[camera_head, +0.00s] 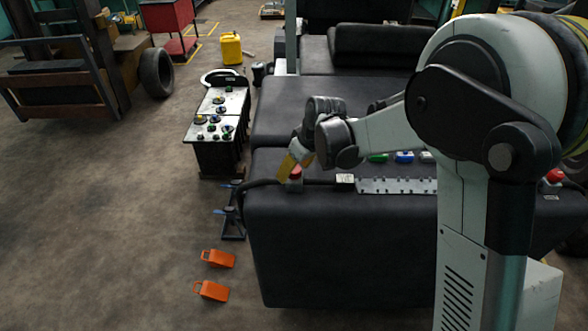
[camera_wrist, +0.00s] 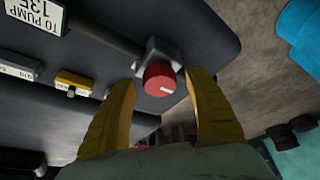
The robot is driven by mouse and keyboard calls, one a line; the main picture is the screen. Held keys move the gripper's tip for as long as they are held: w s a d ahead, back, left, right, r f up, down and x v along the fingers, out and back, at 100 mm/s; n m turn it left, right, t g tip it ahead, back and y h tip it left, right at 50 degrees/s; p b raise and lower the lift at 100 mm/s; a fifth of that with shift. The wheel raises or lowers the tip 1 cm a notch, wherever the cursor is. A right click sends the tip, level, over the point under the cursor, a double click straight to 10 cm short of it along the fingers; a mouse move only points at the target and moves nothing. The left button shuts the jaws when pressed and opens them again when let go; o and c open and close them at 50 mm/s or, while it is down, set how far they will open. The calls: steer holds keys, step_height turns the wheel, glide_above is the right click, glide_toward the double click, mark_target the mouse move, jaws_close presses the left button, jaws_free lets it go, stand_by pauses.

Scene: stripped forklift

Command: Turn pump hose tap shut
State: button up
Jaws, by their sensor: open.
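The pump hose tap is a red round knob with a short white mark, on a grey square body. It shows in the wrist view (camera_wrist: 160,80) and in the head view (camera_head: 296,173), at the left end of the black forklift body's top edge. My gripper (camera_wrist: 162,84) is open, with one yellow finger on each side of the knob. A gap shows between each finger and the knob in the wrist view. In the head view my gripper (camera_head: 288,163) hangs tilted down at the tap and partly overlaps it. A white label (camera_wrist: 36,13) reading "TO PUMP" lies near the hose.
A second red knob (camera_head: 555,176) stands at the far right of the forklift body (camera_head: 330,235). Green (camera_head: 378,158) and blue (camera_head: 404,157) blocks sit behind a grey strip (camera_head: 395,186).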

steer(key=c, duration=1.2)
steer(key=shift+m+b, duration=0.3)
steer(key=shift+m, duration=0.1)
steer(key=m+h+b, duration=0.1)
steer(key=m, duration=0.2)
steer(key=shift+t+b, duration=0.3)
steer(key=shift+t, duration=0.1)
steer(key=m+h+b, duration=0.1)
steer(key=m, duration=0.1)
steer(key=m+h+b, duration=0.1)
steer(key=m, duration=0.2)
steer(key=shift+m+t, duration=0.3)
steer(key=m+h+b, duration=0.1)
steer(key=m+h, duration=0.1)
steer(key=m, duration=0.2)
steer(key=shift+m+g+h+b, duration=0.15)
steer(key=shift+m+g+h, duration=0.2)
steer(key=shift+m, duration=0.75)
steer(key=shift+m+g+h+b, duration=0.2)
steer(key=shift+m+g, duration=0.25)
steer(key=shift+m, duration=0.65)
